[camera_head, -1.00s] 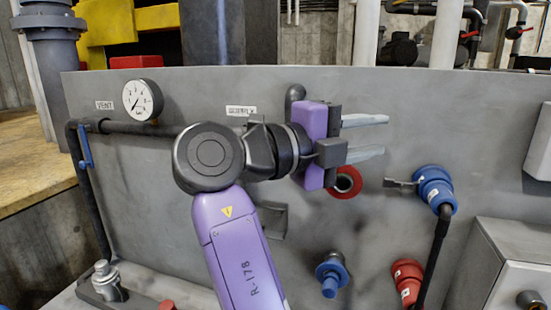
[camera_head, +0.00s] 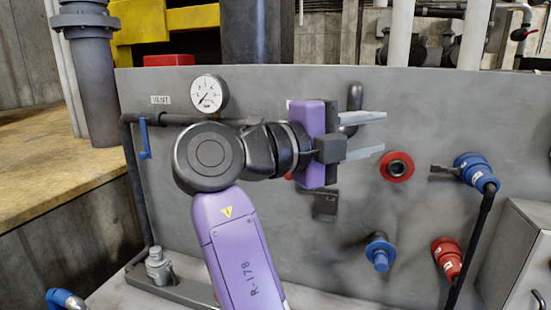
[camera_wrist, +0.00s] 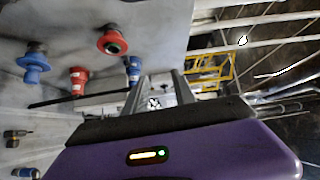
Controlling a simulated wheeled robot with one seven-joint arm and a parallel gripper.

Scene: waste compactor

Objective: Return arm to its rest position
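My gripper (camera_head: 366,134) is in front of the grey panel (camera_head: 300,230), its two grey fingers pointing right in the head view. The fingers are apart with nothing between them. In the wrist view the gripper (camera_wrist: 160,88) also shows open and empty, with its fingers reaching away over the purple gripper body. My purple arm comes up from the bottom of the head view and bends right at the dark joint. The arm covers part of the panel and most of a label behind it.
The panel carries a gauge (camera_head: 209,94), a blue-handled vent valve (camera_head: 145,138), a red-ringed socket (camera_head: 397,167), a blue socket (camera_head: 380,251), a red connector (camera_head: 447,258) and a blue plug with a black cable (camera_head: 476,171). A grey box (camera_head: 518,255) stands at lower right.

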